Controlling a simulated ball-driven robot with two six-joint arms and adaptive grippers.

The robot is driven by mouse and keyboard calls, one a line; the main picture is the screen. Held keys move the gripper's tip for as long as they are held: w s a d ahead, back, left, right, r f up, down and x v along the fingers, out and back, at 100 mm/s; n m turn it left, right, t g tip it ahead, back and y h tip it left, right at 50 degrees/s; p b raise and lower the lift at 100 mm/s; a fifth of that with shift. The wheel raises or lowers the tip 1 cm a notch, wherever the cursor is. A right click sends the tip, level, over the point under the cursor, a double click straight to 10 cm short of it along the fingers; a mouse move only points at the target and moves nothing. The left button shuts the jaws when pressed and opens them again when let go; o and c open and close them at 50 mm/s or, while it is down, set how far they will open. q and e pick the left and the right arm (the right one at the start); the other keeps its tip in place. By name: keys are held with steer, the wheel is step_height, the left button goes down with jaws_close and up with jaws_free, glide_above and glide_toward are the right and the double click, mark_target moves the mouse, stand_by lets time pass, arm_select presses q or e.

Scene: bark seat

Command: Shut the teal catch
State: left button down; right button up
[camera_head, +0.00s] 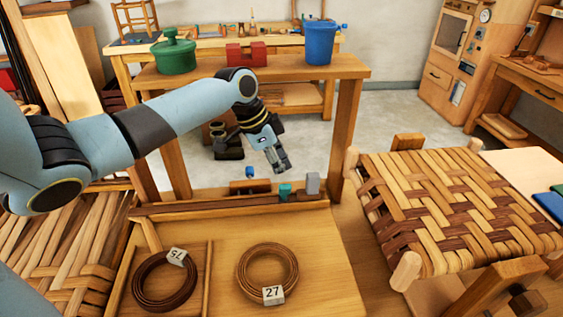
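The teal catch (285,191) is a small block on the dark wooden rail at the back of the low tray-like bench. A grey block (313,184) stands just to its right, and a small blue knob (249,172) shows to its left. I cannot tell whether the catch is open or shut. My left gripper (281,166) points down from above, just over the catch and apart from it in the picture. Its fingers are small and dark, and their gap is not clear. My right gripper is not in view.
Two coils, one dark (145,297) and one lighter (246,278), lie with number tags on the bench. A woven seat (440,205) stands at right. Behind, a table (345,72) holds a green pot (175,57), a red block (246,55) and a blue bucket (320,45).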

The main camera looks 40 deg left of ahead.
arm_select(q)
step_height(320, 180, up, 6)
steer(key=p, duration=0.3)
steer(key=shift+w+a+r+p, duration=0.2)
steer(key=shift+w+a+p, duration=0.15)
steer(key=shift+a, duration=0.1)
